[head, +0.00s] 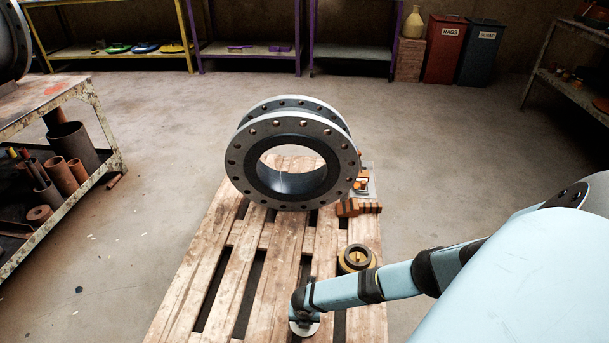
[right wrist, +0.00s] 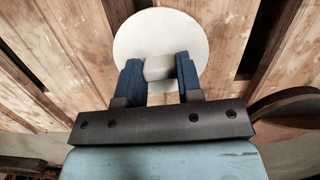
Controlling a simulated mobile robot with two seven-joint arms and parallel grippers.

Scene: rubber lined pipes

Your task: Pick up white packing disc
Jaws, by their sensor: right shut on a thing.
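The white packing disc (head: 305,329) shows under my right gripper (head: 303,312) at the near end of the pallet, mostly hidden by the gripper. In the right wrist view the round white disc (right wrist: 160,32) lies beyond the two blue fingers of the gripper (right wrist: 158,68). The fingers are shut on a pale raised part at the disc's near side. The disc is over the pallet boards; I cannot tell whether it touches them. My left gripper is not in view.
A large flanged ring (head: 342,172) stands upright on the wooden pallet (head: 215,262). A yellow-brown ring (head: 345,266) and orange-brown blocks (head: 360,207) lie right of the boards' middle. A cart (head: 100,180) with pipes stands at left. The floor around is clear.

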